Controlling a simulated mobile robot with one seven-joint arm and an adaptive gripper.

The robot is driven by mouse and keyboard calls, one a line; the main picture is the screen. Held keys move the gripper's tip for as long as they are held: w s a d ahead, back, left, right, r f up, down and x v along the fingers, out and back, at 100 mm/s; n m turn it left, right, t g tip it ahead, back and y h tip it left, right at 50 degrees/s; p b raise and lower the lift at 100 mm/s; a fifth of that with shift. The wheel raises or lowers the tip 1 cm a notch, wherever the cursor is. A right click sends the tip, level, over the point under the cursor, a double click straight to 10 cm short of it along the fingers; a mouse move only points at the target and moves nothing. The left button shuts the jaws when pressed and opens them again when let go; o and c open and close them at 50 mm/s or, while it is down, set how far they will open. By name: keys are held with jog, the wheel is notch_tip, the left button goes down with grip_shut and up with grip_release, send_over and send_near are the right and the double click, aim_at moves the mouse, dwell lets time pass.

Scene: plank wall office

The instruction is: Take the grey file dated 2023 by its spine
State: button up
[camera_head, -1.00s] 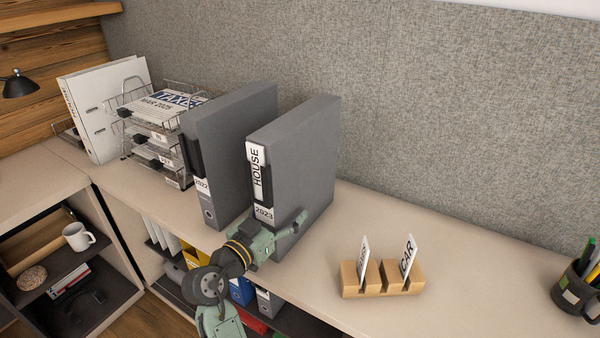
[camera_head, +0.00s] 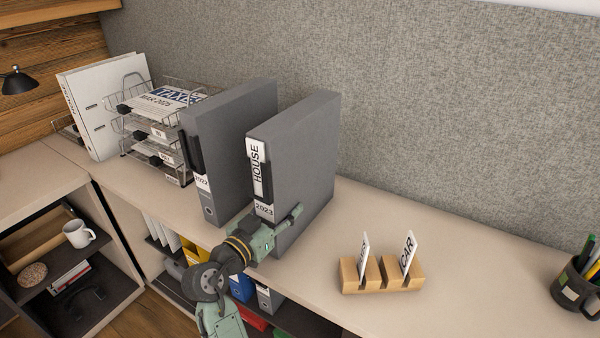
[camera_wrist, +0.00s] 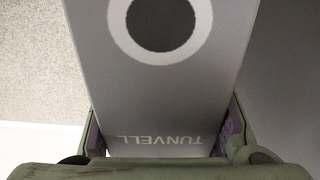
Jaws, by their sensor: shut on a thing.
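The grey file dated 2023 (camera_head: 300,165) stands upright on the shelf top, with a HOUSE label and a 2023 label on its spine. My gripper (camera_head: 273,226) is shut on the lower part of its spine, one finger showing along the right side. In the wrist view the spine (camera_wrist: 160,95), with its dark finger hole and the word TUNVELL upside down, sits between my two fingers (camera_wrist: 160,140). The left finger is hidden in the head view.
A second grey file dated 2022 (camera_head: 232,140) stands close on the left. Wire trays (camera_head: 160,150) and a white file (camera_head: 95,115) are farther left. A wooden holder (camera_head: 382,277) with label cards and a pen cup (camera_head: 575,292) stand to the right. The grey partition (camera_head: 430,110) rises behind.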

jog(key=shift+c, duration=1.2)
jog(key=shift+r, duration=0.1)
jog(key=shift+r, duration=0.15)
